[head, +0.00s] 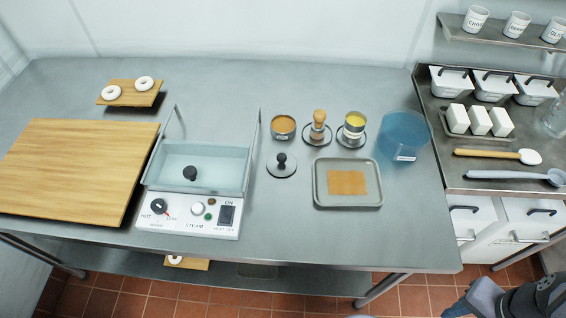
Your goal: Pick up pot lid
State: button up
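A small round metal lid with a black knob (282,165) lies flat on the steel table, right of the kettle. The kettle (190,214) is a rectangular steel unit with a dial, knobs and a switch on its front. A second black knob (190,173) shows in the middle of its pale blue basin; I cannot tell whether it sits on a clear lid. Part of my arm shows at the bottom right corner, far from both knobs. My gripper's fingers cannot be made out there.
A wooden board (75,165) and a small board with two white rings (115,99) are left. Behind the lid stand an orange-filled tin (283,126), a wooden-handled tool (319,122) and a yellow-filled tin (354,122). A grey tray (348,203) and blue tub (404,135) are right.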

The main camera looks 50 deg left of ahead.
aim_at(281, 158)
dwell(0.3)
